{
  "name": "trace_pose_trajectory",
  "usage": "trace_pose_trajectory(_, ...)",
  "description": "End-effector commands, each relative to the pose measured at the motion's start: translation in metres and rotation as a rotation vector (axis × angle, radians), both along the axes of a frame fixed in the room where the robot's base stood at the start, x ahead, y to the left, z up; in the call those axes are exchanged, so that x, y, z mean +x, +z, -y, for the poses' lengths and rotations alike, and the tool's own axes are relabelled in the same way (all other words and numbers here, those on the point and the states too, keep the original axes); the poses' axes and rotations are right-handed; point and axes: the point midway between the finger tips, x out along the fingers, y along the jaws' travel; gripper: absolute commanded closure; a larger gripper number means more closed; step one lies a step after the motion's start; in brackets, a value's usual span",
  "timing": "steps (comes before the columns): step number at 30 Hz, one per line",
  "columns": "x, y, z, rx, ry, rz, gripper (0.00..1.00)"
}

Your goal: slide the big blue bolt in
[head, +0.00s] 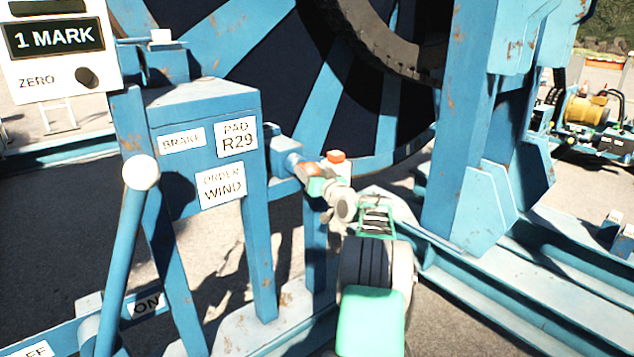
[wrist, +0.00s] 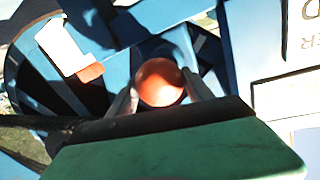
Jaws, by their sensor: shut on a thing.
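The big blue bolt (head: 283,158) shows as a short blue cylinder at the right side of the labelled blue stand. An orange ball knob (wrist: 160,82) is at its near end, and part of it shows in the head view (head: 307,169). My gripper (head: 316,184) is shut on this knob. In the wrist view one pale finger lies on each side of the ball. My gripper hides part of the knob in the head view. How far in the bolt sits cannot be told.
A white block with a red-orange end (head: 337,157) is just right of the knob. The blue stand (head: 262,240) carries BRAKE, PAD R29 and ORDER WIND labels. A white-balled lever (head: 128,250) stands left. The large reel (head: 240,40) is behind, a blue post (head: 455,120) right.

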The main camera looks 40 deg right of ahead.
Motion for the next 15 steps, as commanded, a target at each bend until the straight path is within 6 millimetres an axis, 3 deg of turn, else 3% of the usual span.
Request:
trace_pose_trajectory(10,0.0063,0.0007,-0.0012,0.0,0.0,0.001,1.0)
trace_pose_trajectory(11,0.0063,0.0008,-0.0013,0.0,0.001,0.001,0.39)
trace_pose_trajectory(15,0.0061,0.0004,-0.0013,0.0,0.001,0.001,0.28)
